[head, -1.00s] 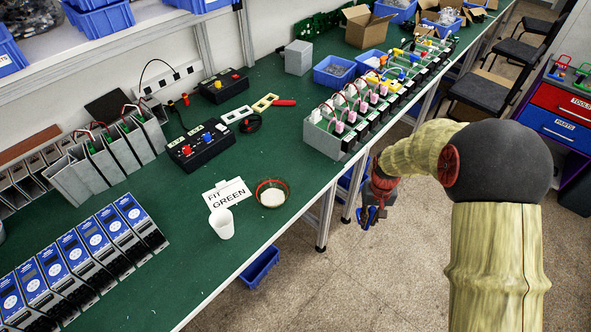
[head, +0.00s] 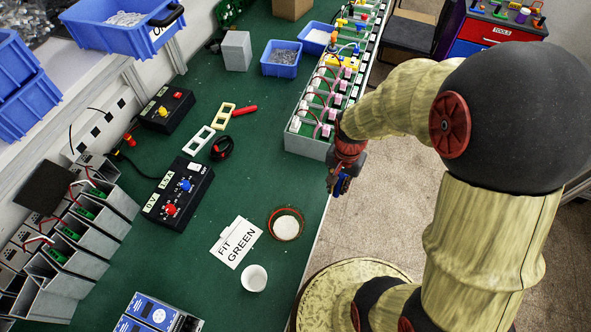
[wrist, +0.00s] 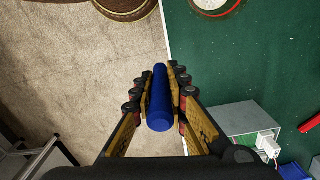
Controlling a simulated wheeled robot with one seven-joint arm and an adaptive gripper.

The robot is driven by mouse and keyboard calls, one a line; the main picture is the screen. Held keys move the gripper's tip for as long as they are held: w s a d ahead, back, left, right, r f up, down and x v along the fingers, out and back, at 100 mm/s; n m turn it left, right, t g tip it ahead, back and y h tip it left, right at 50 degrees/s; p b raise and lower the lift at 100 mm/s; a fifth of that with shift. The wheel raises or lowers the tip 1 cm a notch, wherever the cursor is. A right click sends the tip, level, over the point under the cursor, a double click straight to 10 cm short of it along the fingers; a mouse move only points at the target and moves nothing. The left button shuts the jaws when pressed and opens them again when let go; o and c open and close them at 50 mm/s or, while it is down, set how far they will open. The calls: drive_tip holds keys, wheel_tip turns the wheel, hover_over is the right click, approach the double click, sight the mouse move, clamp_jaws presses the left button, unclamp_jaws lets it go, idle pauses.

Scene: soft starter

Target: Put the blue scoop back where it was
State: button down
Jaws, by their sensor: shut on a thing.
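My gripper (head: 340,184) hangs just off the right edge of the green workbench, over the floor. In the wrist view my gripper (wrist: 160,82) is shut on the blue scoop (wrist: 160,108). Only a long blue cylindrical part of the scoop shows between the fingers; its bowl cannot be made out. In the head view a small blue part of the scoop (head: 342,184) shows at the fingers. The workbench (wrist: 218,62) lies to the right of the scoop in the wrist view.
A red-rimmed bowl of white material (head: 286,224), a white cup (head: 254,278) and a "FIT GREEN" card (head: 236,243) stand near the bench edge. A grey module row (head: 308,146) lines the edge farther back. Bare bench (head: 245,180) lies between.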

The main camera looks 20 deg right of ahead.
drive_tip(key=w+a+f, duration=0.2)
drive_tip(key=w+f, duration=0.1)
drive_tip(key=w+a+f+b, duration=0.1)
drive_tip(key=w+a+f, duration=0.2)
drive_tip(key=w, duration=0.1)
drive_tip(key=w+a+f, duration=0.2)
drive_tip(key=w+f, duration=0.1)
drive_tip(key=shift+w+a+f, duration=0.25)
drive_tip(key=shift+w+a, duration=0.05)
drive_tip(key=shift+a, duration=0.1)
drive_tip(key=shift+w+a+f+b, duration=0.1)
drive_tip(key=shift+f+b, duration=0.25)
drive_tip(key=shift+f, duration=1.3)
drive_tip(key=shift+f, duration=0.1)
drive_tip(key=shift+f, duration=0.15)
drive_tip(key=c, duration=1.8)
unclamp_jaws()
drive_tip(key=shift+o, duration=0.2)
